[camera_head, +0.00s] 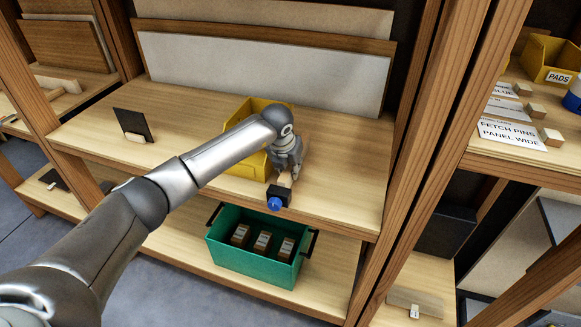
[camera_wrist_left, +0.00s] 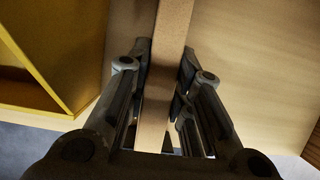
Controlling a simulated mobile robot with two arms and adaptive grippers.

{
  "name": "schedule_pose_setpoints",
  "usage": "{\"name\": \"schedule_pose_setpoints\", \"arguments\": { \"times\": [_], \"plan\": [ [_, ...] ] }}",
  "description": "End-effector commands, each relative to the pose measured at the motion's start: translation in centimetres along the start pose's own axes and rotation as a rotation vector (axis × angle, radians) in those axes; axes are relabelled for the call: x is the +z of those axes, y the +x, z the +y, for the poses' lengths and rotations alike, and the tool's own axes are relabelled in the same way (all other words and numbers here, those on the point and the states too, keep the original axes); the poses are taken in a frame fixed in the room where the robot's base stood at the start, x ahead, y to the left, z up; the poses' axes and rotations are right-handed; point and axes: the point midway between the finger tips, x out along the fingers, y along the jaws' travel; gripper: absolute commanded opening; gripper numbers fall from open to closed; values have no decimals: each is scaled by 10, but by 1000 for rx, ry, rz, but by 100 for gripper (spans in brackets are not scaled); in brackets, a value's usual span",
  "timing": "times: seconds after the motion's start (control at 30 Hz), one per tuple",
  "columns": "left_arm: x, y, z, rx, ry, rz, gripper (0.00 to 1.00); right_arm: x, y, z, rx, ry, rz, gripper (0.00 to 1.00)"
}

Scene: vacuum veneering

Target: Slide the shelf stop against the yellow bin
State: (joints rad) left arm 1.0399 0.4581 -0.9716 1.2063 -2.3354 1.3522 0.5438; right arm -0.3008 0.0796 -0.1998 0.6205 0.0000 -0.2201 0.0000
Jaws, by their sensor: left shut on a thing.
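The yellow bin (camera_head: 240,167) sits on the middle shelf, partly hidden behind my left arm. The shelf stop is a narrow wooden bar (camera_head: 285,181) with a black clamp and blue knob (camera_head: 274,204) at the shelf's front edge. My left gripper (camera_head: 287,172) is shut on the wooden bar, just right of the bin. In the left wrist view the bar (camera_wrist_left: 170,45) runs between the gripper's fingers (camera_wrist_left: 162,85). The yellow bin (camera_wrist_left: 75,60) is left of it there, with a strip of bare shelf between them. My right gripper is out of view.
A green crate (camera_head: 240,258) with several small blocks stands on the lower shelf. A dark upright panel in a wooden holder (camera_head: 134,125) stands left on the middle shelf. A white board (camera_head: 265,72) leans at the back. A wooden post (camera_head: 425,130) bounds the right; shelf right of the stop is clear.

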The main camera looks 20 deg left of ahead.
Motion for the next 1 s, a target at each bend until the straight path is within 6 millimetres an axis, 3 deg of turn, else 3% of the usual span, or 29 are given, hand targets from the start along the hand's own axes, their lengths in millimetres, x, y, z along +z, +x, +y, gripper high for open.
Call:
{"name": "schedule_pose_setpoints", "arguments": {
  "times": [0.2, 0.43, 0.47, 0.6, 1.0],
  "plan": [
    [0, 1, 25, 4, -1, -1, 0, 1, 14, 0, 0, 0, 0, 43],
    [1, -1, 24, 2, 0, -1, 0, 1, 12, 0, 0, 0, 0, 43],
    [1, -1, 24, 2, 0, -1, 24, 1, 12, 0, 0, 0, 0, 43],
    [1, -1, 24, 2, 0, -1, 42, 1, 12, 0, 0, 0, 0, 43],
    [0, 0, 24, 2, 0, 0, 43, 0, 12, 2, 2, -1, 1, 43]
  ]
}}
